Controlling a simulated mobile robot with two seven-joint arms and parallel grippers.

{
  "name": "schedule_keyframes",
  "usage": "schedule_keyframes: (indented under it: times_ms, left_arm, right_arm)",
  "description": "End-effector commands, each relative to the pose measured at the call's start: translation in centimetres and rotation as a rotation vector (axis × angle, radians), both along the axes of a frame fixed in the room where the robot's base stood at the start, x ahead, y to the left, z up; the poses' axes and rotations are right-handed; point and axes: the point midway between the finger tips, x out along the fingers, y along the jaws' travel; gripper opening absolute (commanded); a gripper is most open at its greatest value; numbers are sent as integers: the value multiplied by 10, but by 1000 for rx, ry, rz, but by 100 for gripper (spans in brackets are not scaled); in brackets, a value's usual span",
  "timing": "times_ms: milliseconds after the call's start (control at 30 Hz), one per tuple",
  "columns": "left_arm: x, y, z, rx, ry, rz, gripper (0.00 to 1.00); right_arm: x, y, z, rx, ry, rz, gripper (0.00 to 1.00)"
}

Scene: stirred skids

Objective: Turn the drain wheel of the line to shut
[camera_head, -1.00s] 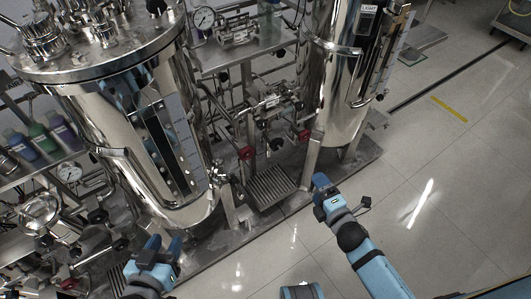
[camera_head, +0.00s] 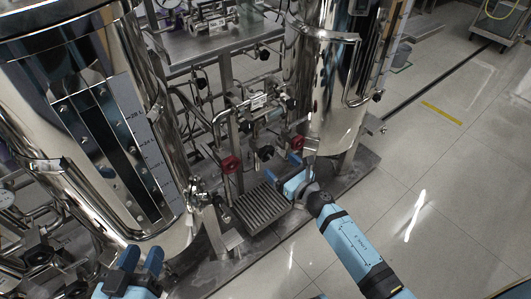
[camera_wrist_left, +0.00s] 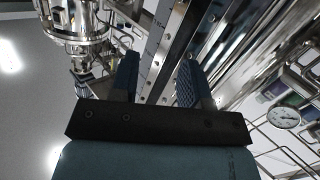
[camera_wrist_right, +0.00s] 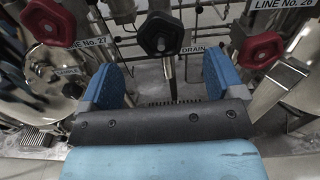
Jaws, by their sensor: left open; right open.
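A black handwheel (camera_wrist_right: 160,34) is just ahead of my right gripper in the right wrist view, with a DRAIN label (camera_wrist_right: 193,48) beside its stem. It appears small between two red handwheels in the head view (camera_head: 265,153). My right gripper (camera_head: 283,167) is open and empty in front of the valve manifold; in the right wrist view its fingers (camera_wrist_right: 161,75) stand wide apart, with the black wheel between and beyond them, apart from both. My left gripper (camera_head: 142,258) is open and empty at the lower left, near the large left tank; its fingers also show in the left wrist view (camera_wrist_left: 157,78).
Red handwheels flank the black one, left (camera_wrist_right: 50,20) and right (camera_wrist_right: 262,50). Labels read LINE No. 27 (camera_wrist_right: 90,43) and apparently LINE No. 28 (camera_wrist_right: 282,4). Steel tanks stand left (camera_head: 60,90) and right (camera_head: 320,90) of the manifold. A floor grate (camera_head: 262,207) lies below.

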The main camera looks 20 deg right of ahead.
Motion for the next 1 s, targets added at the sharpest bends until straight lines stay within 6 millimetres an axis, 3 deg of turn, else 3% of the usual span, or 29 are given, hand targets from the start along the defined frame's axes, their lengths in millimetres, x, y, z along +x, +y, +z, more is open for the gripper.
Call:
schedule_keyframes:
  times_ms: [100,333,533,800,867,1000]
  left_arm:
    - [0,-1,2,-7,-12,-3,43]
    - [1,-4,8,-26,-41,-9,43]
    - [2,-6,11,-36,-54,-12,43]
    - [2,-6,12,-37,-57,-12,43]
    - [2,-6,12,-37,-57,-12,43]
    - [2,-6,12,-36,-57,-12,43]
  right_arm:
    - [26,9,1,0,-2,-1,88]
    - [61,22,-1,1,0,-1,88]
    - [73,26,0,1,0,-1,88]
    - [74,27,0,1,1,-1,88]
    - [74,27,0,1,1,-1,76]
    - [74,27,0,1,1,-1,44]
